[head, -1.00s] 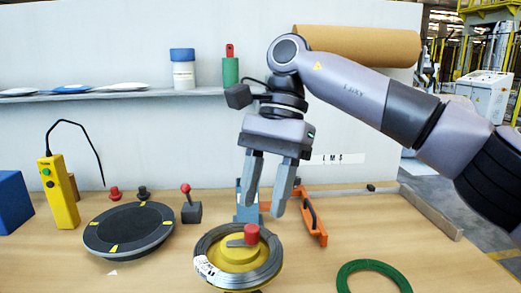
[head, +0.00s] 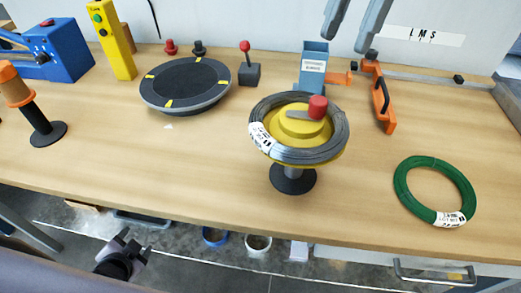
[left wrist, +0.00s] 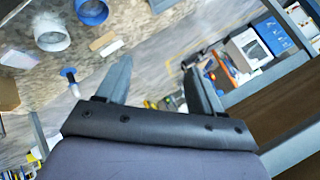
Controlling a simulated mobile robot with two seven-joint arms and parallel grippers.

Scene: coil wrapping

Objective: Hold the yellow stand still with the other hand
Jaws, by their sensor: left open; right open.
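The yellow stand (head: 302,121) is upright on the table, on a dark stem and round black base (head: 293,180). A grey wire coil (head: 263,112) with a white label lies around its yellow hub. A red knob (head: 318,106) on a grey lever tops the hub. My right gripper (head: 345,28) is open and empty, above and behind the stand at the top edge; only its fingers show. My left gripper (head: 136,243) is low, in front of the table edge and apart from the stand. In the left wrist view its fingers (left wrist: 160,65) are open with nothing between them.
A green coil (head: 404,186) lies right of the stand. A dark turntable (head: 186,82) is left, and an orange-topped post (head: 40,125) is far left. A tape dispenser (head: 313,68) and orange tool (head: 378,98) are behind. The front table between post and stand is clear.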

